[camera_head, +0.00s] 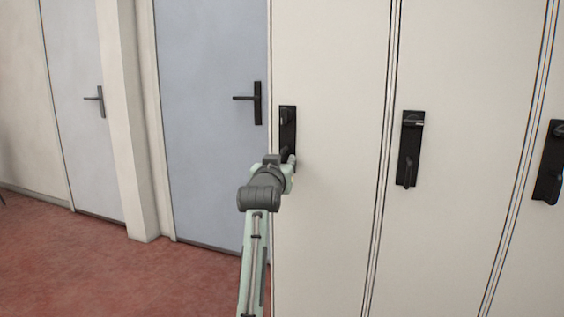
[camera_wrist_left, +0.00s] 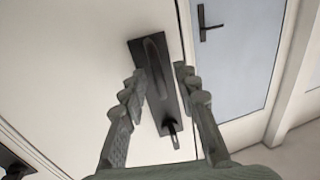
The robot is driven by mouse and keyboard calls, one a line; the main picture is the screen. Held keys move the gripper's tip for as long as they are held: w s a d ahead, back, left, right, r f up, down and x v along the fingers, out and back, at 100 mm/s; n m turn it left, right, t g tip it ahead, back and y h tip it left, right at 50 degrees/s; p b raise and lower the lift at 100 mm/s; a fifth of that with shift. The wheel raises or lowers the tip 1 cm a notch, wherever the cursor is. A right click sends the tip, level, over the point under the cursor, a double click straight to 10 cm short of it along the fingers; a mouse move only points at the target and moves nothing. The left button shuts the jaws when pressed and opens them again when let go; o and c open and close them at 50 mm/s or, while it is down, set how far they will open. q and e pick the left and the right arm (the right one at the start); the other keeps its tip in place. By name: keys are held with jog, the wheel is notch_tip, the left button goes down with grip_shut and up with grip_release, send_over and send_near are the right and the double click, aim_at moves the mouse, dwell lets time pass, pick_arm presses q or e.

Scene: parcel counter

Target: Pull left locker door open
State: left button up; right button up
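The left locker door (camera_head: 335,190) is a tall cream panel, flush with its neighbours and looking shut. Its black handle plate (camera_head: 288,118) sits near its left edge; my left gripper hides the lower part in the head view. My left gripper (camera_head: 289,162) is at the lower end of this handle. In the left wrist view, the fingers of my left gripper (camera_wrist_left: 160,73) are apart, one on each side of the black handle (camera_wrist_left: 156,60). The pull bar lies between them, and I see no clear contact. My right gripper is not in view.
More cream locker doors (camera_head: 460,240) with black handles (camera_head: 410,148) continue to the right. A blue-grey door (camera_head: 210,170) with a black lever stands left of the lockers. The red floor (camera_head: 110,270) is clear at the lower left.

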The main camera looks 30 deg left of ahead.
pick_arm(q)
jog(key=shift+w+a, duration=0.15)
jog(key=shift+w, duration=0.25)
jog(key=shift+c, duration=0.6)
grip_shut()
